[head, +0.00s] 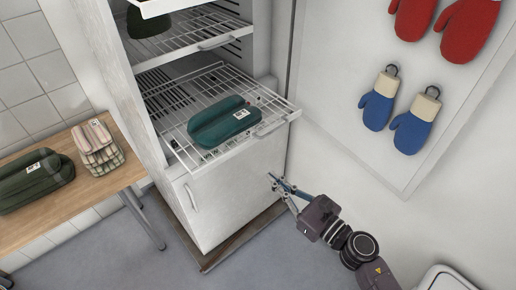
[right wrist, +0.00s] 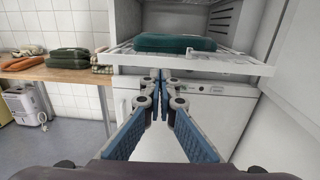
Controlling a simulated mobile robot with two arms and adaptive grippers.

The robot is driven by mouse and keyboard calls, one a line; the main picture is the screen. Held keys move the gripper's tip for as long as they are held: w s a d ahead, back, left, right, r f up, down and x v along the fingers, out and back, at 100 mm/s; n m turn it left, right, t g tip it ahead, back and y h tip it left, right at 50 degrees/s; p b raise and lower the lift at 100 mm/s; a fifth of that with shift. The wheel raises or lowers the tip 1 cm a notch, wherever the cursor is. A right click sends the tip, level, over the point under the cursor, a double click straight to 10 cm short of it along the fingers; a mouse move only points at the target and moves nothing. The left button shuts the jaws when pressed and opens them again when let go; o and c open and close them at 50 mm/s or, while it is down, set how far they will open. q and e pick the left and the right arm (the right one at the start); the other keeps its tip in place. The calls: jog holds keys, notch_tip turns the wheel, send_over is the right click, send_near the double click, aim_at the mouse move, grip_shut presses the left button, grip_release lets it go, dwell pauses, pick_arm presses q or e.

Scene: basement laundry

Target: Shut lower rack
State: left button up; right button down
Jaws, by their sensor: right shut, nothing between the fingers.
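The lower rack (head: 279,103) is a white wire shelf pulled out of the tall white cabinet, with a handle (head: 271,128) on its front edge. The rack's front rail (right wrist: 222,63) also crosses the right wrist view. My right gripper (head: 273,180) is shut and empty, in front of the cabinet's lower white door and below the rack's front edge. In the right wrist view its fingertips (right wrist: 160,74) meet just under the rail; contact cannot be told. My left gripper is not in view.
A higher rack (head: 190,42) holds a dark green container. A wooden table (head: 110,180) at left carries a green case (head: 35,180) and a striped cloth bundle (head: 97,148). Red and blue mitts (head: 377,108) hang on the right wall. The floor before the cabinet is clear.

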jog(key=d, duration=0.1)
jog(key=p, duration=0.4)
send_near(241, 147)
jog(key=shift+m+h, duration=0.3)
jog(key=shift+r+x, duration=0.1)
jog(key=shift+x, duration=1.7)
jog(key=shift+r+x, duration=0.15)
jog(key=shift+x, duration=1.6)
jog(key=shift+s+a, duration=0.1)
